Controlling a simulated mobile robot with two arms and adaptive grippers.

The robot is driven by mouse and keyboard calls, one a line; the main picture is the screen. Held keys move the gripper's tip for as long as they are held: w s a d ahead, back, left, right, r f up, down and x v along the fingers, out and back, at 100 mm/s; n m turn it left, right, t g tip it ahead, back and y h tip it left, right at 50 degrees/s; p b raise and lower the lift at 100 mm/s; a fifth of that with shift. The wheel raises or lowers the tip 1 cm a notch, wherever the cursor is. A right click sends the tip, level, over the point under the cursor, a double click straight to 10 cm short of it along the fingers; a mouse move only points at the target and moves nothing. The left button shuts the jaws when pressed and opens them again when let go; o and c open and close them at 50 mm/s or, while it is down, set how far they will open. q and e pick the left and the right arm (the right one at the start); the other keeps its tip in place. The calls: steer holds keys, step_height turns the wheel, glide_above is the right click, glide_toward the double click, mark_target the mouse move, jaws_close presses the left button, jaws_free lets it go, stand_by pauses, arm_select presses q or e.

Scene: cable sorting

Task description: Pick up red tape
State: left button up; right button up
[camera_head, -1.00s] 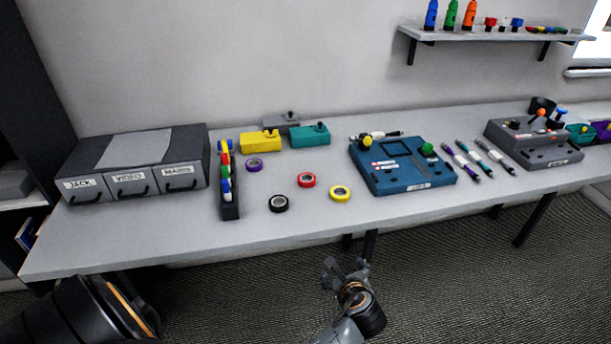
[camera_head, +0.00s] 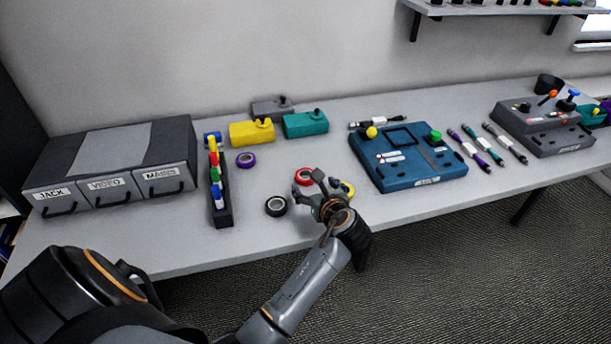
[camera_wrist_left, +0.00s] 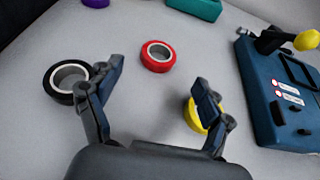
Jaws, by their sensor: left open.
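The red tape (camera_head: 301,175) is a small roll lying flat on the grey table, partly covered by my left gripper in the head view. In the left wrist view the red tape (camera_wrist_left: 157,56) shows whole, ahead of the fingers and between their lines. My left gripper (camera_head: 309,186) is open and empty, low over the front part of the table; its two fingers (camera_wrist_left: 156,88) are spread in the left wrist view. My right gripper is not in view.
A black tape (camera_head: 276,206) lies left of the red one, and a yellow tape (camera_head: 348,189) lies right, partly behind my gripper. A purple tape (camera_head: 245,160) is farther back. A blue control box (camera_head: 405,160) stands to the right, a narrow rack (camera_head: 222,205) to the left.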

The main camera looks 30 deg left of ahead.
mark_target(304, 172)
arm_select(q)
steer(key=shift+x, duration=0.85)
steer(key=shift+w+a+f, duration=0.2)
steer(key=shift+a, duration=0.05)
steer(key=shift+w+a+f, duration=0.15)
steer(key=shift+w+a, duration=0.2)
steer(key=shift+a, duration=0.1)
steer(key=x, duration=0.4)
steer(key=shift+f, duration=0.1)
steer(key=shift+c, duration=0.4)
steer(key=c, duration=1)
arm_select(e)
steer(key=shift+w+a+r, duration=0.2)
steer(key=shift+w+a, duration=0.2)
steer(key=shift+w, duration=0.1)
